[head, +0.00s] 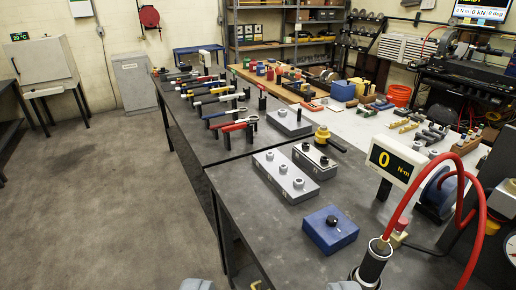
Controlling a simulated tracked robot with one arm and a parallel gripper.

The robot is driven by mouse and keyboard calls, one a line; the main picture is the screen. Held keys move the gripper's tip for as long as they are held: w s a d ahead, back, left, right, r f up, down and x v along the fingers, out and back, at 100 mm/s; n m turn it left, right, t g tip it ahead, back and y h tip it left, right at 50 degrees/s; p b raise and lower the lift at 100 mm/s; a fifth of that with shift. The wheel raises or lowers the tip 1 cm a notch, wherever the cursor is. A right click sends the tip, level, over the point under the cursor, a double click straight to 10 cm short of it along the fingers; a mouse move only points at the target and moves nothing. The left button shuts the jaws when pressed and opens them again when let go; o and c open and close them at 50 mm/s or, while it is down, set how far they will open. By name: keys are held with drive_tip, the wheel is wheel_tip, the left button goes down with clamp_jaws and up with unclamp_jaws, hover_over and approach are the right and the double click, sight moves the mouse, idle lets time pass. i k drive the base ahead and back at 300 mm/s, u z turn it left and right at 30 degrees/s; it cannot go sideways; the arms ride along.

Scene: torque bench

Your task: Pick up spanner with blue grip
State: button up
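A row of long spanners with coloured grips lies on stands along the far part of the dark bench. More coloured grips at the row's far end are too small to tell apart surely.
A blue box with a black knob (330,228), grey socket blocks (286,176), a torque display (397,160) and a red hose (402,212) stand on the near bench (265,222). Open floor (95,190) lies left of the bench. A grey cabinet (132,83) stands at the wall.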

sight(221, 114)
drive_tip(key=k, duration=0.6)
drive_tip(key=u, duration=0.5)
drive_tip(key=i, duration=1.05)
drive_tip(key=u, duration=0.9)
drive_tip(key=i, duration=2.65)
drive_tip(key=z, duration=0.7)
drive_tip(key=i, duration=1.1)
drive_tip(key=z, duration=1.15)
drive_tip(key=i, duration=0.65)
drive_tip(key=z, duration=0.3)
drive_tip(key=k, duration=0.4)
drive_tip(key=z, duration=0.05)
